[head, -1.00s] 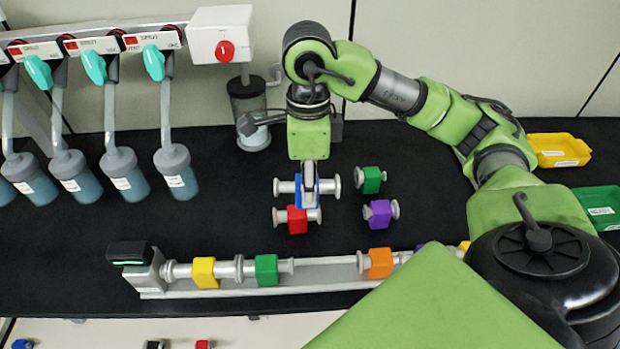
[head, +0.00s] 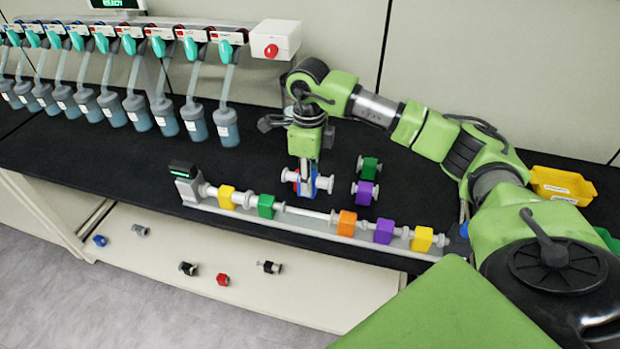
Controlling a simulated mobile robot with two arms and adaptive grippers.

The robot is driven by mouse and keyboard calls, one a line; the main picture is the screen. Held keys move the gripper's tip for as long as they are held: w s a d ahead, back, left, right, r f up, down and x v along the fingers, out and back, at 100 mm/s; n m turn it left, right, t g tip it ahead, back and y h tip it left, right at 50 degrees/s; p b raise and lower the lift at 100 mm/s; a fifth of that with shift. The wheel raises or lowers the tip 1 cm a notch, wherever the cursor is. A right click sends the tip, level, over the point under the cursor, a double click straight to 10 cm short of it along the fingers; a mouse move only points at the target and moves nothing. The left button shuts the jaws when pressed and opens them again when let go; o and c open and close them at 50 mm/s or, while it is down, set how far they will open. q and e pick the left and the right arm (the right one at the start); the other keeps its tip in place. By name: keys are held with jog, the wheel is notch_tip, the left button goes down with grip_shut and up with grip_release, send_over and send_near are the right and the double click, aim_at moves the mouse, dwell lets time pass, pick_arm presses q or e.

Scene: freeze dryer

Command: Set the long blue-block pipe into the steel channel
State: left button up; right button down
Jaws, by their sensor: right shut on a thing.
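My right gripper (head: 306,178) points down and is shut on the long blue-block pipe (head: 315,185), whose pale pipe ends stick out on both sides. The gripper and the blue block partly hide a red-block pipe (head: 296,182) just left of and behind them. The steel channel (head: 312,233) lies in front of the gripper, running from the grey end unit toward the lower right. Several block pipes lie in it: yellow (head: 226,197), green (head: 266,206), orange (head: 346,223), purple (head: 384,231) and another yellow (head: 422,239). Between green and orange only a bare stretch shows. My left gripper is not in view.
A green-block pipe (head: 370,168) and a purple-block pipe (head: 364,193) stand right of the gripper. A yellow tray (head: 563,185) is at the far right. Flasks (head: 226,125) hang along the back left. Loose block pieces (head: 188,268) lie on the lower shelf.

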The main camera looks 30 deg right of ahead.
jog(key=shift+w+f+b, duration=0.4)
jog(key=shift+w+f, duration=0.05)
jog(key=shift+f, duration=0.4)
jog(key=shift+s+f+b, duration=0.15)
jog(key=shift+f+b, duration=0.2)
jog(key=shift+f, duration=0.15)
jog(key=shift+s+f+b, duration=0.1)
jog(key=shift+f+b, duration=0.25)
jog(key=shift+f, duration=0.2)
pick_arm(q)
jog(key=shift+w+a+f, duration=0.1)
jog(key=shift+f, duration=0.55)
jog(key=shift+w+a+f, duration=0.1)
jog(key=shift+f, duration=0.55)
pick_arm(e)
jog(key=shift+f, duration=0.4)
pick_arm(q)
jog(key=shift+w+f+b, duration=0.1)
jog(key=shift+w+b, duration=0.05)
jog(key=shift+b, duration=0.15)
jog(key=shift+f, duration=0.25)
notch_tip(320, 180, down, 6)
jog(key=b, duration=0.6)
jog(key=shift+b, duration=0.3)
pick_arm(e)
jog(key=shift+f, duration=3.65)
